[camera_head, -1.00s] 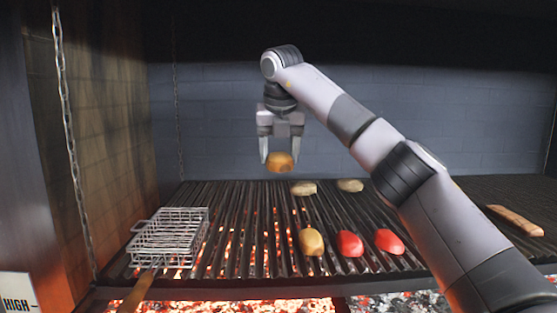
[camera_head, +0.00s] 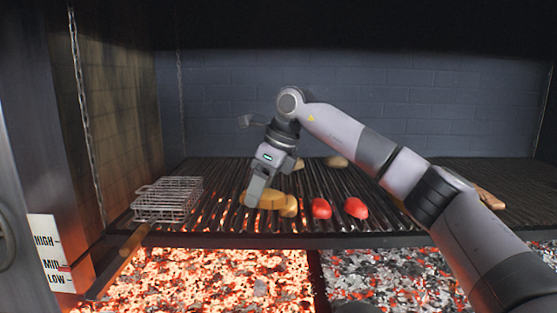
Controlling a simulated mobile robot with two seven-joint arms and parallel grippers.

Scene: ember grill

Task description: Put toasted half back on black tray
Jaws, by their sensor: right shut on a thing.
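My right gripper (camera_head: 258,192) reaches down from the upper right, low over the grill grate (camera_head: 225,212). It is shut on a golden-brown toasted half (camera_head: 268,201), whose far side is partly hidden by the fingers. The held half is close beside another yellowish piece (camera_head: 290,207) on the grate. I cannot tell whether they touch. No black tray can be made out in the view. My left gripper is not in view.
Two red pieces (camera_head: 321,208) (camera_head: 356,207) lie to the right on the grate. Pale pieces (camera_head: 336,161) lie farther back, partly hidden by my arm. A wire basket (camera_head: 168,199) with a wooden handle (camera_head: 132,241) is at left. Glowing coals (camera_head: 200,278) lie below the front edge.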

